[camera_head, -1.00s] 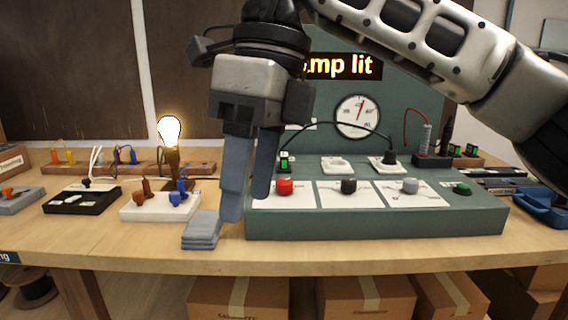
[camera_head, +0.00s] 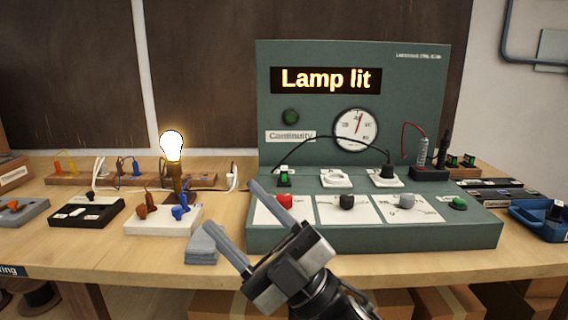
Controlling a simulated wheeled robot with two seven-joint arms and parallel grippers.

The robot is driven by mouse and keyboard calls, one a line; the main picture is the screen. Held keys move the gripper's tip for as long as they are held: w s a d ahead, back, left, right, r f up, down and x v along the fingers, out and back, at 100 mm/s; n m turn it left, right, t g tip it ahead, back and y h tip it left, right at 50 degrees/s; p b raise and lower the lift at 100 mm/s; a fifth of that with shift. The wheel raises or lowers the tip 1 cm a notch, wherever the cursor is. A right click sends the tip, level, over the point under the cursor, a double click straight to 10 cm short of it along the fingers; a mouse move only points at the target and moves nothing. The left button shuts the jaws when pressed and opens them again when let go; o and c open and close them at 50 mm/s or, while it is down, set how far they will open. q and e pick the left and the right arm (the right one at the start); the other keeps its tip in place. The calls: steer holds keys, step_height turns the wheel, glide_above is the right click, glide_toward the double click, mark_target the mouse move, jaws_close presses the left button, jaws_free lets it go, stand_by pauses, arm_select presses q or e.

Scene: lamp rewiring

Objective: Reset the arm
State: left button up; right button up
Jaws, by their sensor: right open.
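My right gripper (camera_head: 240,220) is open and empty. It comes in from the bottom centre, with its fingers pointing up and left over the front edge of the bench, in front of the green test panel's left corner. The green test panel (camera_head: 410,90) shows "Lamp lit" on its display (camera_head: 326,79). The lamp bulb (camera_head: 172,147) glows on its stand, behind a white block (camera_head: 150,219) with orange and blue plugs. A grey folded cloth or stack (camera_head: 200,246) lies just left of the fingers. My left gripper is not in view.
The wooden bench (camera_head: 100,254) is bare along its front left. A black block (camera_head: 92,211) and a grey block (camera_head: 22,213) stand at the left. A blue tray (camera_head: 535,222) stands at the right edge. Cardboard boxes (camera_head: 450,300) are under the bench.

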steer(key=w+d+f+m+t+h, duration=0.3)
steer(key=d+f+m+t+h, duration=0.4)
steer(key=f+m+t+h, duration=0.6)
steer(key=s+d+f+m+g+h, duration=0.3)
steer(key=s+d+f, duration=0.1)
steer(key=f, duration=0.3)
steer(key=s+d+f+m+g+h+p, duration=0.1)
steer(key=s+d+f+m+g+h, duration=0.2)
steer(key=s+f, duration=0.3)
steer(key=s+d+f+m+g+h+p, duration=0.1)
steer(key=s+d+f+m+g+h, duration=0.2)
steer(key=f, duration=0.6)
steer(key=shift+s+d+f+m+g, duration=0.25)
steer(key=shift+s+d+m+g, duration=0.65)
steer(key=shift+s+g, duration=0.25)
